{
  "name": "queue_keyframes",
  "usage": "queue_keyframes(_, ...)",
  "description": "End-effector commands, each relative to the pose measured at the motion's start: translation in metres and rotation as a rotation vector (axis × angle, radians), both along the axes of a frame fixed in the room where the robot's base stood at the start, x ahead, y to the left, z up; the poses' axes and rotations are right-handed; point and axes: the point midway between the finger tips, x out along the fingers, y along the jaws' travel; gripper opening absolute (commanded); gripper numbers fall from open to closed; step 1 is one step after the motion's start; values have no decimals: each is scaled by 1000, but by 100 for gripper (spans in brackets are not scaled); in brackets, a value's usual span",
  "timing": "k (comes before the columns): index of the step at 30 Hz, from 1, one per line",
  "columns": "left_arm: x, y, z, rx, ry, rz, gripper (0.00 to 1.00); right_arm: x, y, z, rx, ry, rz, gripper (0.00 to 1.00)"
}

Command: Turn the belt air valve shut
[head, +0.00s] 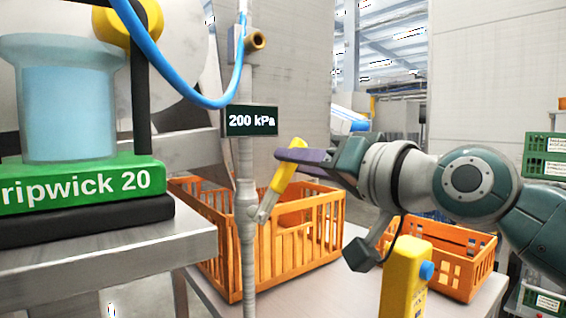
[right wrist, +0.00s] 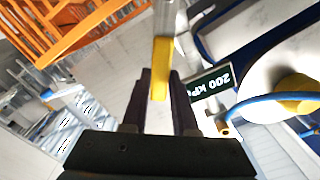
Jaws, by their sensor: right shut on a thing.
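The belt air valve's yellow lever (head: 282,172) angles up and to the right from the grey vertical pipe (head: 247,205). A dark sign reading 200 kPa (head: 250,121) is on the pipe above it. My right gripper (head: 286,158) comes in from the right and is shut on the yellow lever near its upper end. In the right wrist view the yellow lever (right wrist: 161,70) stands between the two dark fingers (right wrist: 160,100). The sign (right wrist: 211,82) shows upside down there. My left gripper is not in view.
An orange crate (head: 236,262) stands behind the pipe, and another (head: 460,268) is at the lower right. A yellow post with a blue button (head: 405,275) is in front. A blue hose (head: 165,70) hangs at upper left, above a green Dripwick 20 unit (head: 80,190).

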Motion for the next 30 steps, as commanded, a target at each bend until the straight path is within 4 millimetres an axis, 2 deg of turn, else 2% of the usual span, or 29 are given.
queue_keyframes(3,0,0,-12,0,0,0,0,5,-7,-10,88,64,-3,0)
queue_keyframes(15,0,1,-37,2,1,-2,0,16,-23,-35,397,289,-2,0)
queue_keyframes(30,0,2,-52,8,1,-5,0,22,-30,-64,706,514,-1,0)
